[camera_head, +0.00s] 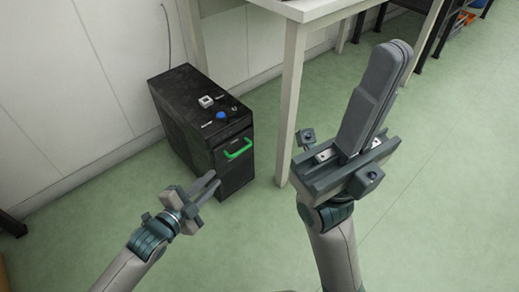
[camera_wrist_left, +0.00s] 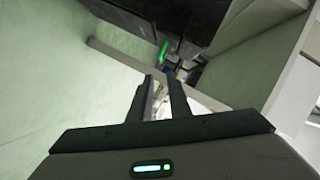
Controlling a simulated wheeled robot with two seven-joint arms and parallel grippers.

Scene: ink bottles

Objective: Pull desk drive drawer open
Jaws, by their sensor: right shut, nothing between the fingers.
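A black computer tower (camera_head: 180,120) stands on the floor by the wall, with a green handle (camera_head: 238,149) on its upper front. The drawer front with the handle looks flush with the tower. The green handle also shows in the left wrist view (camera_wrist_left: 163,51), beyond the fingertips. My left gripper (camera_head: 215,182) is open, with a narrow gap between its fingers. It is empty, in front of and below the handle, and apart from it. My right gripper (camera_head: 400,48) is raised at the right, shut and empty, far from the tower.
A white desk (camera_head: 300,8) stands behind, its leg (camera_head: 291,105) just right of the tower. A blue knob (camera_head: 221,116) and a small white box (camera_head: 206,101) are on the tower's top. The green floor (camera_head: 230,240) in front is clear.

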